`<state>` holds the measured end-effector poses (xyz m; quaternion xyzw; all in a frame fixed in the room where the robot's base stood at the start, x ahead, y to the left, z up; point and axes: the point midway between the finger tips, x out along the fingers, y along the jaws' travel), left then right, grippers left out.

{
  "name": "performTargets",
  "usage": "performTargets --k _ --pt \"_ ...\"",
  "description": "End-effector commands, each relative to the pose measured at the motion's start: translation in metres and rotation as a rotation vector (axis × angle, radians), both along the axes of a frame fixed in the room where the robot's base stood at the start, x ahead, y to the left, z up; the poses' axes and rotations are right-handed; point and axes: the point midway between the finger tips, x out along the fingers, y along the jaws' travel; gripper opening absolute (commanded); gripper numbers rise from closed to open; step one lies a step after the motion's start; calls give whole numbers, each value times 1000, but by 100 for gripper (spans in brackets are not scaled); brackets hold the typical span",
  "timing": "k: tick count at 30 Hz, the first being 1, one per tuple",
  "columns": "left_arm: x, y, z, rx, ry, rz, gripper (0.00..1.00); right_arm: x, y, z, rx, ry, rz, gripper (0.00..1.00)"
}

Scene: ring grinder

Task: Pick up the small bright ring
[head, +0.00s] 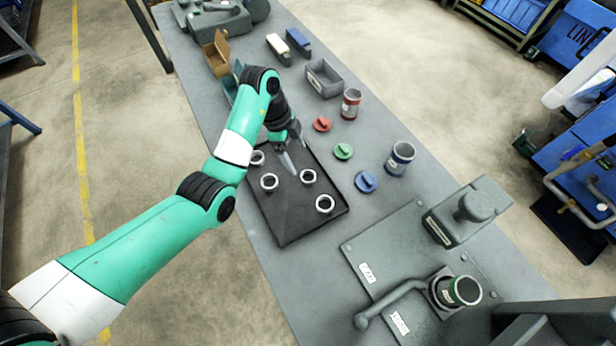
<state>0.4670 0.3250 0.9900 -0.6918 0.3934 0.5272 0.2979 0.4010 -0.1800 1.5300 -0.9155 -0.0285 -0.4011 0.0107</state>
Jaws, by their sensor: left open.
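Several pale metal rings lie apart on a dark tray (289,222). One ring (324,211) is near the tray's right corner, one ring (308,183) is above it, and another ring (269,188) is to the left. A further ring (257,163) is at the upper left, close to my arm. Their sizes look alike, so I cannot tell which is the small bright one. My left gripper (294,158) is open and empty over the tray's upper part, above and between the rings. My right gripper is not in view.
Red (322,124), green (343,151) and blue (366,182) lids lie right of the tray. A red can (351,104) and a blue can (400,158) stand beyond them. A grinder with a lever (392,301) occupies the lower right. A grey bin (324,80) is farther back.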

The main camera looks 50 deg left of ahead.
Motion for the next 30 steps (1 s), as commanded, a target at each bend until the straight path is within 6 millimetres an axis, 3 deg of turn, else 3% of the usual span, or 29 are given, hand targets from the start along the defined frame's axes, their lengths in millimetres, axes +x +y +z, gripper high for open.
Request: performTargets --k 1,7,14,24,30 --pt "1 -2 -17 0 0 -1 93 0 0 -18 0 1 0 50" --pt "6 -10 -50 0 -2 -4 93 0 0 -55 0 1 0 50" --pt "8 -13 -52 0 -2 -2 93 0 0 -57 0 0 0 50" --pt "18 -23 -99 0 -1 -3 93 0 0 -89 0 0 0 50" --pt "19 -24 -100 0 -3 -2 93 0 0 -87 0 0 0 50"
